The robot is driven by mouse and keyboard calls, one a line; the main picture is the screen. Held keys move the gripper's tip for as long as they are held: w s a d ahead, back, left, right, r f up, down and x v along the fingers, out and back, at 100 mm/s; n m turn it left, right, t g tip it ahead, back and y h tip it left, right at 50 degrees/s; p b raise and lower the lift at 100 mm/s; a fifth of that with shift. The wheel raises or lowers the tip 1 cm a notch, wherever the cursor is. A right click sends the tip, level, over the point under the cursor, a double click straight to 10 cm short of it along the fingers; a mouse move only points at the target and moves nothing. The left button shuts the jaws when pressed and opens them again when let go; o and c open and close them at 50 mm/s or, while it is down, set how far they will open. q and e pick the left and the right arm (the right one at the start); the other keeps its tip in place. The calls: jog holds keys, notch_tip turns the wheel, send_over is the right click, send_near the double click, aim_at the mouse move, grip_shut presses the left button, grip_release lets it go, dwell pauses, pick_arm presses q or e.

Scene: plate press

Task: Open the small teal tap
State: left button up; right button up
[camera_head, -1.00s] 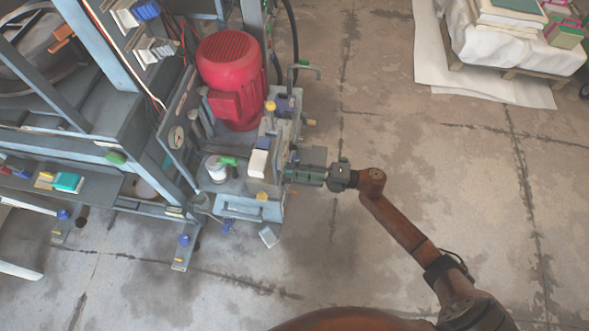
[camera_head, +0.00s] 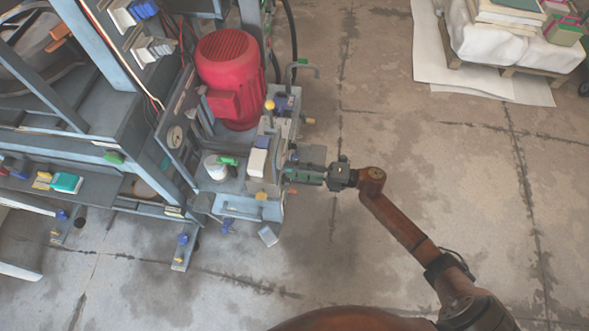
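My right gripper (camera_head: 292,172) is at the right side of the pump unit (camera_head: 264,165), its fingertips against or very close to the pale block there. The fingers are small and partly hidden by the gripper body, so I cannot tell whether they are open or shut. I cannot clearly pick out the small teal tap; it may be hidden at the fingertips. A green handle (camera_head: 228,161) sits on the unit left of the block, apart from the gripper. My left gripper is not in view.
A red motor (camera_head: 229,75) stands on the unit behind the block. A bent pipe with a green end (camera_head: 303,62) rises near the gripper. The press frame (camera_head: 100,110) fills the left. A loaded pallet (camera_head: 510,72) stands at top right. The floor (camera_head: 420,150) between is clear.

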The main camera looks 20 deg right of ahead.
jog(key=shift+d, duration=0.1)
jog(key=v, duration=1.2)
jog(key=shift+c, duration=0.5)
dwell(0.9)
